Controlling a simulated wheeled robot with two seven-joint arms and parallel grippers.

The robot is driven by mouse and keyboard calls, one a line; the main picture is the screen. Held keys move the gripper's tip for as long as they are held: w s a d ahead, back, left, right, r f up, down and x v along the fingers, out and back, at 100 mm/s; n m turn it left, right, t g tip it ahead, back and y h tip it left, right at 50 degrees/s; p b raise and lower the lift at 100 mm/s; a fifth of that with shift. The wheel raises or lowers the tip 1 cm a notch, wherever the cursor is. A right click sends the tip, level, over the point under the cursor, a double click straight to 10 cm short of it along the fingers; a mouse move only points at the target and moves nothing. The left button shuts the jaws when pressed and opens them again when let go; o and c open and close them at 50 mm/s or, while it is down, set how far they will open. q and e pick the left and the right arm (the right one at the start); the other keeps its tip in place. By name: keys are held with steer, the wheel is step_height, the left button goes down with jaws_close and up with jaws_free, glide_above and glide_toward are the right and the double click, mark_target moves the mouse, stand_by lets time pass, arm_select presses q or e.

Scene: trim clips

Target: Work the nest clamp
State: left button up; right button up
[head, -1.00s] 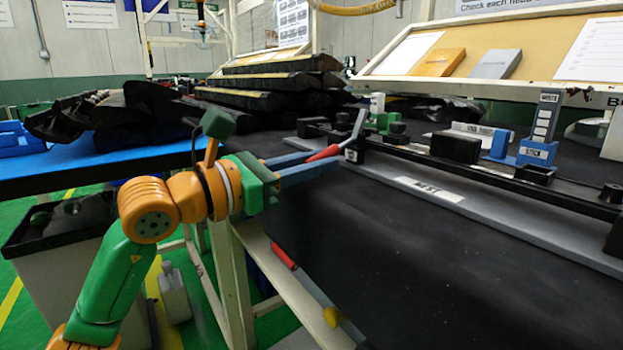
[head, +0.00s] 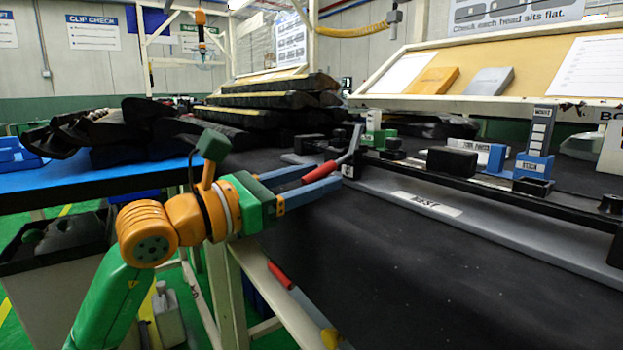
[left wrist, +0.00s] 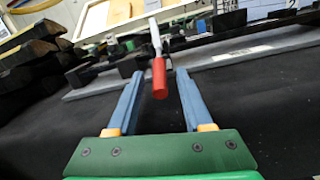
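The nest clamp has a red handle (head: 326,171) on a grey metal lever (head: 355,140). It stands at the left part of the long grey nest rail (head: 465,222), which carries a "NEST" label. My left gripper (head: 329,174) has two blue fingers that reach toward the clamp from the left. In the left wrist view the red handle (left wrist: 159,78) lies between the two fingertips (left wrist: 160,76), with a gap on each side. The gripper is open and not closed on the handle. The clamp's base is partly hidden behind the handle and finger. My right gripper is not in view.
Black blocks and a blue stand (head: 533,165) line the rail to the right. A stack of dark trim pieces (head: 270,100) lies behind on the left. A sloped board (head: 500,75) rises at the back. The black mat (head: 400,285) in front of the rail is clear.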

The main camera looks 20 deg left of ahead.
arm_select(q)
steer(key=shift+s+a, duration=0.15)
steer(key=b+v, duration=0.1)
steer(key=v, duration=0.5)
steer(key=shift+s+a+b, duration=0.15)
steer(key=shift+s+b, duration=0.15)
steer(key=shift+s, duration=0.05)
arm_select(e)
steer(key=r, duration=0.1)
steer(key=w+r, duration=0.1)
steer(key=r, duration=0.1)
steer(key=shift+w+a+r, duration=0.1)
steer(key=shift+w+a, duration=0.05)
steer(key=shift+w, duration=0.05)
